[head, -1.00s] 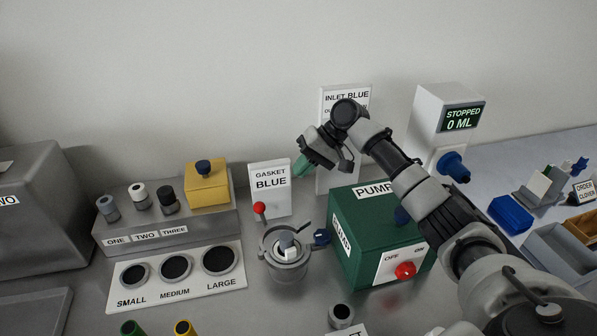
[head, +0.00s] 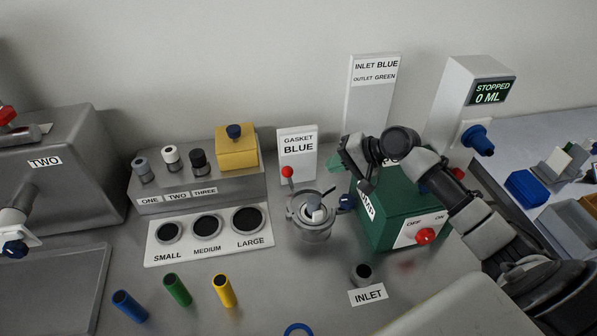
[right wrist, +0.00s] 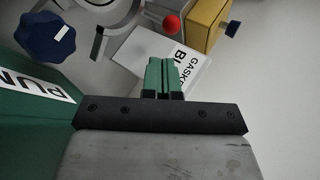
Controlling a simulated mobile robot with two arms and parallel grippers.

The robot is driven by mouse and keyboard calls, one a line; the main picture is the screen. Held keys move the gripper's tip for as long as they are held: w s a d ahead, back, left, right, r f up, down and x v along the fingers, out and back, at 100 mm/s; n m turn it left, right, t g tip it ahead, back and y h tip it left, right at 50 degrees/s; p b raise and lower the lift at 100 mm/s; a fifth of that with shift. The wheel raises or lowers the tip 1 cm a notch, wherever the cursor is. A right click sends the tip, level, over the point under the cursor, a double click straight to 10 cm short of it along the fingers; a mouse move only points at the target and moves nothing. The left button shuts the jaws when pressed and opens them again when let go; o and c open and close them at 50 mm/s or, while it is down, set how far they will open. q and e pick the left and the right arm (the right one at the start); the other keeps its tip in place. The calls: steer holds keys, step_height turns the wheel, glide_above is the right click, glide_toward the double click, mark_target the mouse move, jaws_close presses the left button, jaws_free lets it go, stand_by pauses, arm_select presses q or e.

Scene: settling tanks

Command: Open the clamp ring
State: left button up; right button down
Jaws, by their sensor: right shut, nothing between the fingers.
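The clamp ring (head: 308,213) is a grey metal band around a small round housing on the bench, with a red ball-ended lever (head: 288,172) at its left and a blue star knob (head: 347,202) at its right. Inside the housing something pale stands up. My right gripper (head: 337,166) hangs above and right of the ring, apart from it, its green fingers together and empty. In the right wrist view the shut fingers (right wrist: 165,76) lie in front of the gasket sign; the red ball (right wrist: 171,24) and blue knob (right wrist: 52,36) show beyond. My left gripper is not in view.
The green pump box (head: 390,218) stands close on the right, partly behind my right arm. The gasket sign (head: 298,153) stands behind the ring. A white plate with size holes (head: 208,245) lies left. Coloured cylinders (head: 177,289) stand in front, and the INLET port (head: 362,274) front right.

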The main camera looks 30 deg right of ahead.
steer(key=shift+w+f, duration=0.1)
stand_by(0.3)
steer(key=p+x, duration=0.2)
steer(key=x, duration=0.7)
steer(key=shift+w+a+f, duration=0.2)
steer(key=shift+a+f, duration=0.05)
